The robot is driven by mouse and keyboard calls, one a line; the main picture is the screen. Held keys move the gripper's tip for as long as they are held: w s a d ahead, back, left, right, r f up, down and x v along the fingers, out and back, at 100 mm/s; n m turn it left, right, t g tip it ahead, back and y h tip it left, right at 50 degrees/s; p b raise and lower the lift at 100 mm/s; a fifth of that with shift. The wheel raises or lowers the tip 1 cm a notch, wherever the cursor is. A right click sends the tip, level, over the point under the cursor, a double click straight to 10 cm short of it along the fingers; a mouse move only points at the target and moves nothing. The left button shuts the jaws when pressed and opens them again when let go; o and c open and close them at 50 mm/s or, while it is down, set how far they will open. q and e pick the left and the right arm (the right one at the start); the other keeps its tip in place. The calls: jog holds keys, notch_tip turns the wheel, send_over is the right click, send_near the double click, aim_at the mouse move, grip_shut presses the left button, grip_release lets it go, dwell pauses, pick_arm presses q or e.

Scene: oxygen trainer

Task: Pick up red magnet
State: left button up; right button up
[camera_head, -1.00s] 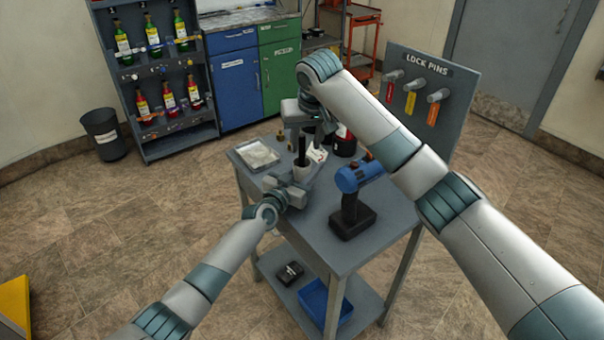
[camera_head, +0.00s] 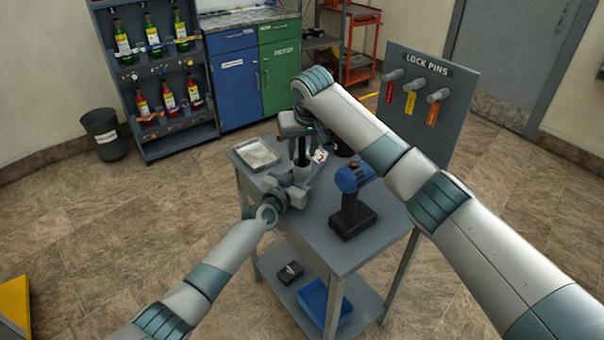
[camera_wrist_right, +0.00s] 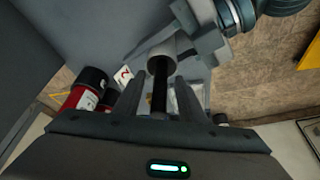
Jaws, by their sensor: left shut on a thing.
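My left gripper (camera_head: 297,187) is shut on a small white cup (camera_head: 302,173) at the near-left side of the grey table; cup and gripper also show in the right wrist view (camera_wrist_right: 160,54). A black rod (camera_wrist_right: 160,86) stands upright out of the cup. My right gripper (camera_wrist_right: 159,98) is open above the cup, with the rod between its fingers and gaps on both sides. In the right wrist view a red cylinder with a black top (camera_wrist_right: 86,88) stands left of the fingers. I cannot tell whether it is the red magnet; my right arm hides most of that spot in the head view.
A white card with a red 2 (camera_wrist_right: 122,76) is beside the red cylinder. A blue and black drill (camera_head: 352,200) stands at the table's front right. A pale tray (camera_head: 257,154) lies back left. The LOCK PINS board (camera_head: 455,110) rises behind the table.

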dwell(0.3)
grip_shut()
jog(key=shift+r, duration=0.1)
notch_tip(320, 180, up, 18)
dwell(0.7)
dwell(0.3)
pick_arm(q)
jog(key=o, duration=1.1)
jog(key=shift+s, duration=0.15)
